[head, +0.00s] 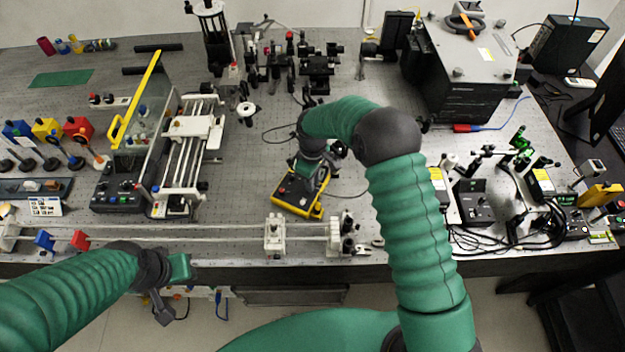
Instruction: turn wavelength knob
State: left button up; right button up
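A black box with yellow sides (297,203) sits near the middle of the bench, with small red and dark controls on its top. My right gripper (318,172) is over the back right part of this box, pointing down. Its fingers are small and partly hidden by my own wrist, so I cannot tell their opening or whether they touch a knob. No wavelength knob can be picked out for sure; the hand may cover it. My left gripper (168,292) hangs low in front of the bench's front edge, away from the box.
A long optical rail (190,232) with white mounts runs along the front. A frame with a clear panel and yellow handle (136,100) stands at left. A large dark instrument (465,75) stands at back right, and optics and cables crowd the right side. Bare bench (240,180) lies left of the box.

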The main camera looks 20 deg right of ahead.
grip_shut()
jog(key=shift+a, duration=0.2)
jog(key=shift+m+b, duration=0.3)
jog(key=shift+m, duration=0.8)
jog(key=shift+w, duration=0.1)
jog(key=o, duration=0.5)
grip_release()
jog(key=shift+w, duration=0.1)
